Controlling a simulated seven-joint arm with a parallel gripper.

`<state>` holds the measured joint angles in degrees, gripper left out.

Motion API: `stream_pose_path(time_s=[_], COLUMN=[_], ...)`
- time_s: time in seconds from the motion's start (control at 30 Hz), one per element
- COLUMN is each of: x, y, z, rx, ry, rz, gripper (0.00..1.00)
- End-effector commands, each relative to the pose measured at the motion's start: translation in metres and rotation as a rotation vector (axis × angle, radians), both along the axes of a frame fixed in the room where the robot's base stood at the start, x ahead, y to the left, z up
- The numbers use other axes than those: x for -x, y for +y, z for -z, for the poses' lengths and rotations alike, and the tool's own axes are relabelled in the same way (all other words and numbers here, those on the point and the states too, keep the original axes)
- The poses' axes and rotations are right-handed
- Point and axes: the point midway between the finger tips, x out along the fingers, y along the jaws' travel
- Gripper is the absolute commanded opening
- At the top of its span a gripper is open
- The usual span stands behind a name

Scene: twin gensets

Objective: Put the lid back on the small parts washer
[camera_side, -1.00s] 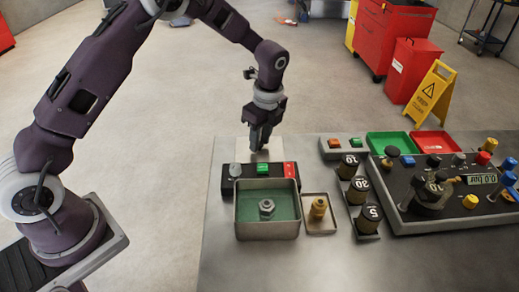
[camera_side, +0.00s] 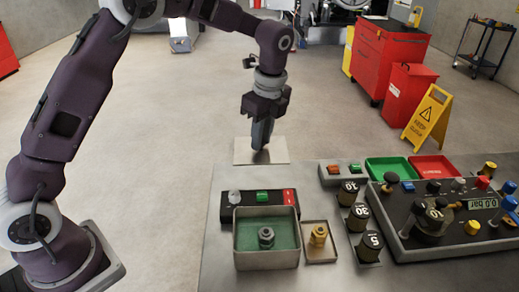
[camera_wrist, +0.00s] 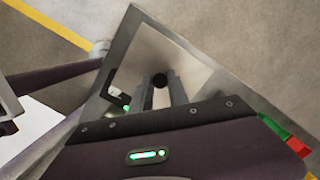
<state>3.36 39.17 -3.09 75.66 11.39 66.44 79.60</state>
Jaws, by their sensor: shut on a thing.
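The lid (camera_side: 240,153) is a flat, light grey square plate. It hangs in the air behind the bench's back edge in the side view, roughly level. My gripper (camera_side: 259,146) is shut on its dark round knob, which shows between the fingers in the wrist view (camera_wrist: 160,80). The lid's plate (camera_wrist: 195,62) fills the middle of that view. The small parts washer (camera_side: 267,261) is an uncovered grey rectangular tub with a green inside. A grey hex nut (camera_side: 266,238) sits in it. My gripper and the lid are behind and above the washer.
A black control strip (camera_side: 248,208) with a green button and a red end lies directly behind the washer. A small tray (camera_side: 320,256) with a brass fitting (camera_side: 318,235) stands right of it. Numbered black weights (camera_side: 358,218) and a gauge panel (camera_side: 405,244) lie further right.

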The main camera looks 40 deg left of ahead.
Motion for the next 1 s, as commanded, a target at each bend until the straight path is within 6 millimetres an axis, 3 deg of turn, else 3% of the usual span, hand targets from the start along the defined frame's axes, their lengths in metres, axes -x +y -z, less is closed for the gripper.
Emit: stream_pose_path(time_s=[0.17,0.3,0.4,0.5,0.6,1.0], x=[0.038,0.084,0.116,0.137,0.145,0.146], y=[-0.058,-0.105,-0.129,-0.141,-0.145,-0.145], z=[-0.016,-0.028,-0.034,-0.037,-0.037,0.006], rx=[0.005,0.004,0.002,-0.001,-0.002,-0.003], ry=[0.0,0.0,0.0,0.001,0.0,0.003], rz=[0.009,0.009,0.007,0.004,0.0,-0.002], gripper=[0.0,0.0,0.0,0.0,0.0,0.0])
